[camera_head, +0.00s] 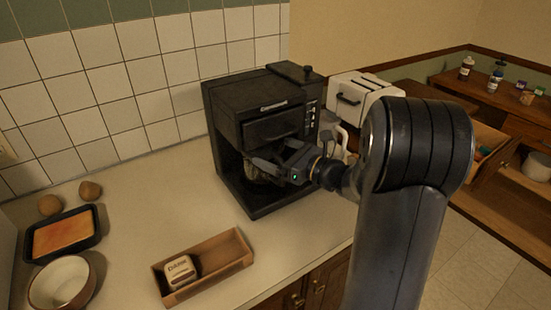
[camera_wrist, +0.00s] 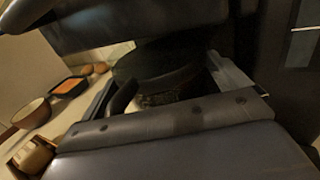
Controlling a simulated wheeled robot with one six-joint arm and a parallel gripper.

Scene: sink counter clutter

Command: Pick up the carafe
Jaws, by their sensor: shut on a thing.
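The carafe (camera_head: 256,174) is dark glass and stands inside the black coffee maker (camera_head: 262,112), under its brewing head. It is partly hidden by my gripper. My gripper (camera_head: 268,166) reaches into the coffee maker's front opening from the right and is shut on the carafe. In the wrist view the carafe (camera_wrist: 158,88) shows as a dark rounded shape between the fingers of my gripper (camera_wrist: 166,86). A dark curved piece, perhaps its handle, shows beside the left finger. I cannot tell whether the carafe is lifted off its base.
A white toaster (camera_head: 362,98) stands right of the coffee maker, close to my arm. A wooden tray (camera_head: 228,250) with a labelled tin (camera_head: 180,270) lies at the counter front. A baking pan (camera_head: 88,238) and a bowl (camera_head: 58,280) are at left. The counter between is clear.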

